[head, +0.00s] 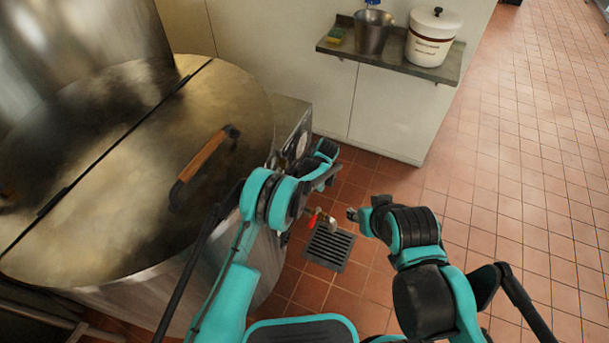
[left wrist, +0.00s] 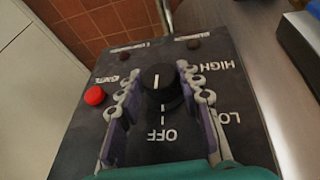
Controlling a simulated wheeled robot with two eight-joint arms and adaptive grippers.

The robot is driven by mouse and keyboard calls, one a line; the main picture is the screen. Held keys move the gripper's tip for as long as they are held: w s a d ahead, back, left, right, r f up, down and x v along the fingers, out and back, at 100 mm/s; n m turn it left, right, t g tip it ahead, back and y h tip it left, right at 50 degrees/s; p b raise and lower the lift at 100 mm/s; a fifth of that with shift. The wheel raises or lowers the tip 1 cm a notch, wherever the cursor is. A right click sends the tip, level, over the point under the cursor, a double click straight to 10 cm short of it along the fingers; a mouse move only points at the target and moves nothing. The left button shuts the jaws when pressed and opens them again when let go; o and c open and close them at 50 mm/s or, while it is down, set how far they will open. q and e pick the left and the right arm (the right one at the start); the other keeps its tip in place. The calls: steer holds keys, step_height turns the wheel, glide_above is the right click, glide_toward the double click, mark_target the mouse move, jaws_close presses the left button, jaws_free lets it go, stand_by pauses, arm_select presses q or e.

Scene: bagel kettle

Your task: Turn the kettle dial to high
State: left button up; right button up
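The kettle dial (left wrist: 159,86) is a black round knob on a dark control panel, with a white line running up and down in the left wrist view. The OFF label (left wrist: 162,135) lies below it, LO at the lower right and HIGH (left wrist: 209,67) at the upper right. My left gripper (left wrist: 158,74) is open, with one finger on each side of the dial. The right-hand finger is close to the knob; contact cannot be told. In the head view my left gripper (head: 326,165) is beside the kettle's control box (head: 294,125). My right gripper (head: 354,214) hangs over the floor; its fingers are too small to read.
The large steel kettle (head: 110,150) with a wooden lid handle (head: 203,157) fills the left. A red button (left wrist: 94,95) sits on the panel. A wall shelf (head: 390,62) holds a metal bucket (head: 373,32) and a white crock (head: 432,38). Tiled floor at right is clear.

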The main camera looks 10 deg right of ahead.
arm_select(q)
steer(key=shift+t, duration=0.3)
steer(key=t, duration=0.1)
steer(key=t+h, duration=0.1)
steer(key=shift+s+a+f+n+t+h, duration=0.1)
steer(key=shift+s+a+n+t+h, duration=0.1)
steer(key=shift+n+t+h, duration=0.15)
steer(key=shift+s+n+t+h, duration=0.1)
steer(key=shift+n+t+h, duration=0.35)
steer(key=shift+t, duration=0.9)
steer(key=o, duration=1.2)
steer(key=shift+f, duration=0.1)
steer(key=shift+c, duration=0.2)
steer(key=v, duration=1.2)
